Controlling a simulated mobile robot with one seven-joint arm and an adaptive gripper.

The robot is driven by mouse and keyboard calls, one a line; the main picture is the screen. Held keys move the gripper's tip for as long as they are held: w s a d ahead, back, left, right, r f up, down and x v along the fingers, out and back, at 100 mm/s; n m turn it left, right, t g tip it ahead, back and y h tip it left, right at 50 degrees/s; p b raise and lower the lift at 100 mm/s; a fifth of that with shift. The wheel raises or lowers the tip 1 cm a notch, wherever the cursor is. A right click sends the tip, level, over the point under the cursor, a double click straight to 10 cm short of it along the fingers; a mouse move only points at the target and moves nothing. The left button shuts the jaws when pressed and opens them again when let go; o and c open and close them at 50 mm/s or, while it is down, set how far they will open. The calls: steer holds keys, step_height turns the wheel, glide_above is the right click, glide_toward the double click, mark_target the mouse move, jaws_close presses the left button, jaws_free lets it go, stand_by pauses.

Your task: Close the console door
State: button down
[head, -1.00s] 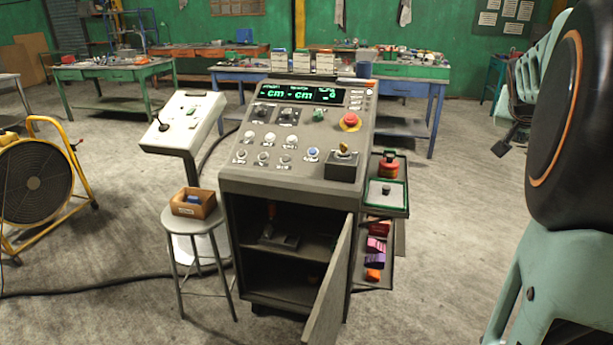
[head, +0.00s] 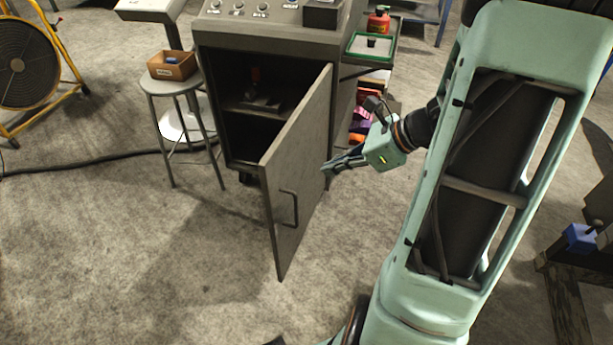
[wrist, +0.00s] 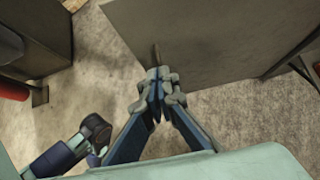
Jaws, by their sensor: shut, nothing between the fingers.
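The console door (head: 300,150) is a grey panel hinged at the right side of the console's (head: 265,35) lower cabinet. It stands wide open, jutting toward the camera. Its bar handle (head: 290,207) is on the face turned toward me, near the free edge. My gripper (head: 326,169) is shut and empty, to the right of the door by its hinge-side lower part; I cannot tell whether it touches. The wrist view shows the closed fingertips (wrist: 158,78) in front of a large grey panel (wrist: 200,40), apparently the door. The cabinet's inside is dark, with a shelf.
A stool (head: 178,90) with a cardboard box (head: 172,66) stands left of the cabinet. Side trays (head: 372,45) hang at the console's right, behind my gripper. A black cable (head: 90,163) lies on the floor at left. The floor before the door is clear.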

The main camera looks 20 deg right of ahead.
mark_target(280, 179)
steer(key=b+x, duration=0.1)
steer(key=x, duration=0.2)
steer(key=r+b+x, duration=0.1)
steer(key=x, duration=0.3)
steer(key=w+a+b+x, duration=0.1)
steer(key=x, duration=0.3)
steer(key=shift+a+b, duration=0.2)
steer(key=shift+b, duration=0.2)
steer(key=shift+w+a+r, duration=0.1)
steer(key=shift+w+a, duration=0.3)
